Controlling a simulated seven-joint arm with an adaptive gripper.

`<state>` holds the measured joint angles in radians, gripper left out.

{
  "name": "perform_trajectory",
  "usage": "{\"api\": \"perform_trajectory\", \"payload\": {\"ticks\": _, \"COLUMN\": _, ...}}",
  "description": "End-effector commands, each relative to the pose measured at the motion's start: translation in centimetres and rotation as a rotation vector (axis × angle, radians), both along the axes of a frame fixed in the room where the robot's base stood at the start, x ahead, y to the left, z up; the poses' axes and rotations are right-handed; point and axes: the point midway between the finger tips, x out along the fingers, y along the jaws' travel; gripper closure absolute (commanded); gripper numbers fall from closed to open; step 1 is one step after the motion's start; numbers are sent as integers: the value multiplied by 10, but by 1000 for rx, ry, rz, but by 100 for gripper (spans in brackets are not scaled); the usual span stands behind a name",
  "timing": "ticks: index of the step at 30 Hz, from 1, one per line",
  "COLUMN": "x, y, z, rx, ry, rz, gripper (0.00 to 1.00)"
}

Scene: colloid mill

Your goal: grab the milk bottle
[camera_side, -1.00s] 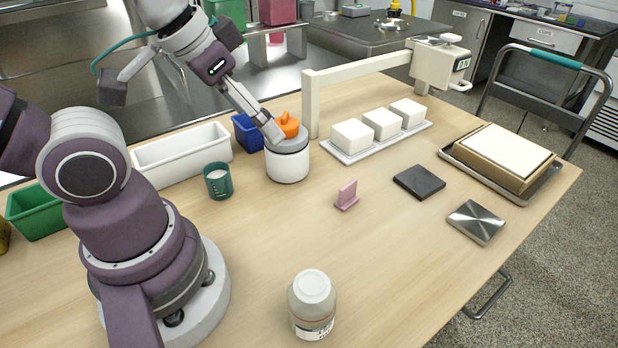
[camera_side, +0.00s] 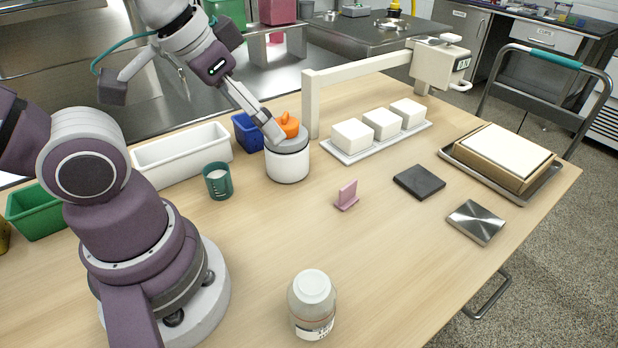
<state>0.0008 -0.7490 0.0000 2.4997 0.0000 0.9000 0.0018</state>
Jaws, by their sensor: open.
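The milk bottle (camera_side: 312,308) is a squat, pale bottle with a white cap and a printed label low on its side. It stands upright at the front middle of the table, apart from my gripper. My gripper (camera_side: 270,130) is open, far behind and to the left of the bottle. Its visible fingertip is at the top of a white cylinder (camera_side: 287,164) with an orange knob (camera_side: 287,124). I cannot tell whether it touches the cylinder. The other fingertip is not clearly seen.
A green cup (camera_side: 217,181), a white bin (camera_side: 181,156) and a blue bin (camera_side: 247,132) stand near the cylinder. A pink stand (camera_side: 346,196), a dark slab (camera_side: 419,182) and a metal plate (camera_side: 476,222) lie to the right. The table around the bottle is clear.

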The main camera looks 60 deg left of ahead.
Motion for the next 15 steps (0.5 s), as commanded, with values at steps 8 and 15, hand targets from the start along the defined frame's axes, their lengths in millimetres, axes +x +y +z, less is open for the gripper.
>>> {"api": "perform_trajectory", "payload": {"ticks": 8, "x": 9, "y": -76, "z": -37, "rx": 240, "ry": 223, "rz": -890, "gripper": 8}}
{"api": "perform_trajectory", "payload": {"ticks": 15, "x": -15, "y": -138, "z": -83, "rx": 420, "ry": 345, "rz": -1661, "gripper": 8}}
